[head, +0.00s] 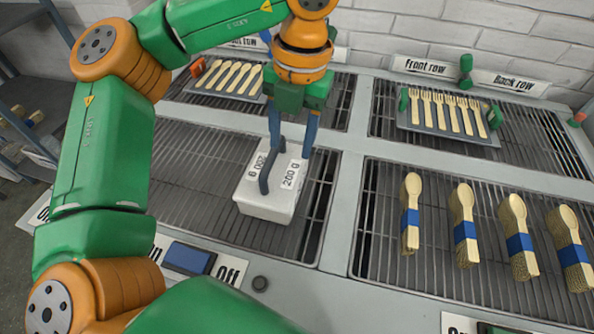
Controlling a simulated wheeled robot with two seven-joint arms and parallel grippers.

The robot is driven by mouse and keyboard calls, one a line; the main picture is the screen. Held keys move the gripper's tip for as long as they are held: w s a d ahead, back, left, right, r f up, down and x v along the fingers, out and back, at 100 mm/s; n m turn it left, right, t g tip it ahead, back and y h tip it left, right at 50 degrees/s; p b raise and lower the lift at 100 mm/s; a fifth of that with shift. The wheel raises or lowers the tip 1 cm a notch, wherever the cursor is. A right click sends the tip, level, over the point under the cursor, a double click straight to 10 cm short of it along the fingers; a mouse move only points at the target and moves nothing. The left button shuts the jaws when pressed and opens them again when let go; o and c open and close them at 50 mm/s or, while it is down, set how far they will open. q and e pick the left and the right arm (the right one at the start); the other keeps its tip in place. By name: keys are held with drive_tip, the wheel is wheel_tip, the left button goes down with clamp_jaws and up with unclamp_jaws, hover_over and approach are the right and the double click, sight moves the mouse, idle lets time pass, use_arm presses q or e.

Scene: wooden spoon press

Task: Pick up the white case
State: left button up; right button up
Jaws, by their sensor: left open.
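The fingers hide part of the case. I cannot tell whether either finger touches it. My right gripper is not in view.
A blue switch (188,258) is at the front edge. The grate left of the case is clear.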

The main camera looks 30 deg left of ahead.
sight(272, 154)
use_arm(q)
drive_tip(key=a, duration=0.2)
drive_tip(key=a+n+y, duration=0.1)
drive_tip(key=shift+s+a+r+b, duration=0.1)
drive_tip(key=shift+s+a+b, duration=0.05)
drive_tip(key=shift+s+b, duration=0.2)
wheel_tip(272, 154, down, 6)
drive_tip(key=shift+s+a+r+p, duration=0.15)
drive_tip(key=shift+p, duration=0.25)
clamp_jaws()
idle(0.6)
